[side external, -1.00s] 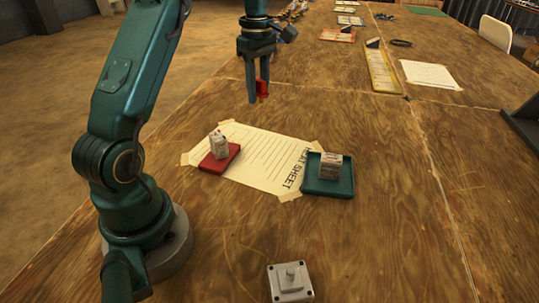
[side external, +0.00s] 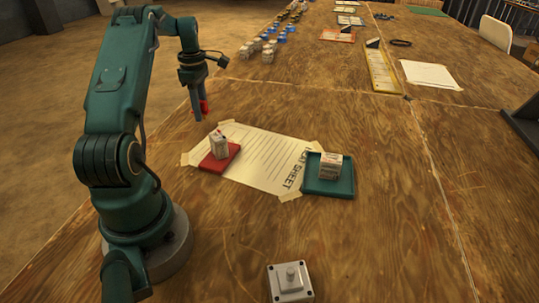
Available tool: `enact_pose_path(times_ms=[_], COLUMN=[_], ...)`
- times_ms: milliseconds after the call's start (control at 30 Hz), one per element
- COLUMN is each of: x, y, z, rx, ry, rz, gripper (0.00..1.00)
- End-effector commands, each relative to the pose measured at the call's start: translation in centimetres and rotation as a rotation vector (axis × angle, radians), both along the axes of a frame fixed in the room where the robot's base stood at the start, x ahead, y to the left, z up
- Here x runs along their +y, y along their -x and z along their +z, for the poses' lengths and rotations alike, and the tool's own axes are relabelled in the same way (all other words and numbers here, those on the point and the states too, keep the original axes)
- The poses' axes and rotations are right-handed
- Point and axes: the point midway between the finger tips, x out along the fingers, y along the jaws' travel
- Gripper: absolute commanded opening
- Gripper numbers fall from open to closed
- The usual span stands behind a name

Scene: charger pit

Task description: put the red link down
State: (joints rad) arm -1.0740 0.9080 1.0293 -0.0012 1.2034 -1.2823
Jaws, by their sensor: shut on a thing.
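My gripper (side external: 199,112) is shut on the red link (side external: 204,106), with its fingers pointing down. The link is small in the picture and partly hidden by the fingers. The gripper is near the left edge of the wooden table (side external: 390,200), up and to the left of the paper sheet in the picture. I cannot tell whether the link touches the table.
A taped paper sheet (side external: 262,155) lies below and right of my gripper. A red tray (side external: 222,162) and a teal tray (side external: 330,188) on it each hold a pale block. A grey plate with a knob (side external: 290,282) sits in front. Several small parts (side external: 268,45) stand farther back.

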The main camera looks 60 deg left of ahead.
Motion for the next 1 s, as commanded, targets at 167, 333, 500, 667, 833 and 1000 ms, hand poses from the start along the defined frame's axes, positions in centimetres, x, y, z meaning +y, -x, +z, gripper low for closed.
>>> enact_pose_path(times_ms=[167,333,500,667,833,1000], x=[-0.1,0.0,0.0,0.0,0.0,0.0], y=[0.0,0.0,0.0,0.0,0.0,0.0], z=[-2.4,-2.8,-2.8,-3.0,-3.0,-2.9], rx=[0.001,0.000,0.001,0.000,0.000,0.000], ry=[0.003,0.000,0.001,0.000,0.000,0.000], rz=[-0.001,-0.001,-0.001,-0.001,-0.001,-0.001], gripper=[0.00,0.00,0.00,0.57,0.64,0.64])
